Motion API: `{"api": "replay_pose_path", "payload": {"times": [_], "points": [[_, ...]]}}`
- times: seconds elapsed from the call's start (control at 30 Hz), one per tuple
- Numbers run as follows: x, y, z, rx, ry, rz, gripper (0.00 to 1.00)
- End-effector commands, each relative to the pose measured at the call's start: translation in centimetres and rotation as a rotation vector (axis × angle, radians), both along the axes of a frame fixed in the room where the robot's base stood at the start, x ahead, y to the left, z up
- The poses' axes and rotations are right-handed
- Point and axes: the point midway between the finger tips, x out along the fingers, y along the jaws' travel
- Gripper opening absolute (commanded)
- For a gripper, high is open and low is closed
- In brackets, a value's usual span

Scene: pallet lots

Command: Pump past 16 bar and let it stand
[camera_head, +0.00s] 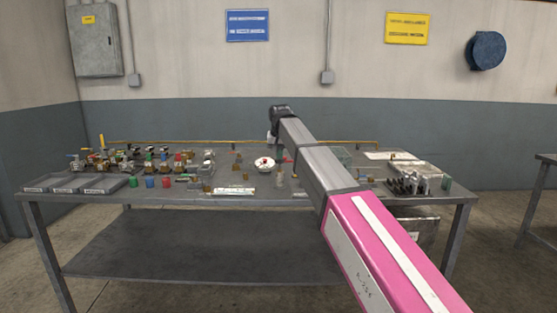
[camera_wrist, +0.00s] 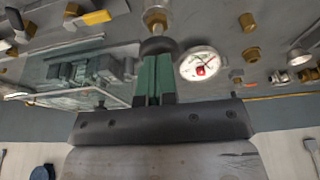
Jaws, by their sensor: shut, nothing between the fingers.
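My gripper (camera_wrist: 157,62) shows in the wrist view with its green fingers together and nothing between them. Their tips point at a round dark collar below a brass fitting (camera_wrist: 155,18); I cannot tell whether they touch. A round white pressure gauge (camera_wrist: 199,64) with a red mark sits just right of the fingers. Its needle reading is too small to make out. In the head view a white and red round thing (camera_head: 264,162), likely the gauge, stands mid-bench. My arm hides part of the bench there. I cannot pick out a pump handle for certain.
The grey bench (camera_head: 270,202) holds several coloured valves and fittings at left, with grey trays (camera_head: 75,184) at its front left corner. A metal rack (camera_head: 415,178) stands at right. A yellow-handled lever (camera_wrist: 97,17) and a green frame (camera_wrist: 85,78) lie left in the wrist view.

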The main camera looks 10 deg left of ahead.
Motion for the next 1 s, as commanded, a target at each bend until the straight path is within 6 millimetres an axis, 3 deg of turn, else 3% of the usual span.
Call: {"api": "replay_pose_path", "payload": {"times": [0.1,0.5,0.7,1.0], "points": [[0.8,-0.2,2.6,0.002,-0.003,-0.001,0.0],[-1.6,-0.8,9.7,0.001,-0.003,-0.001,0.0],[-2.0,-0.9,11.3,0.001,-0.003,-0.001,0.0],[-2.1,-0.9,11.6,0.001,-0.002,-0.001,0.0]]}}
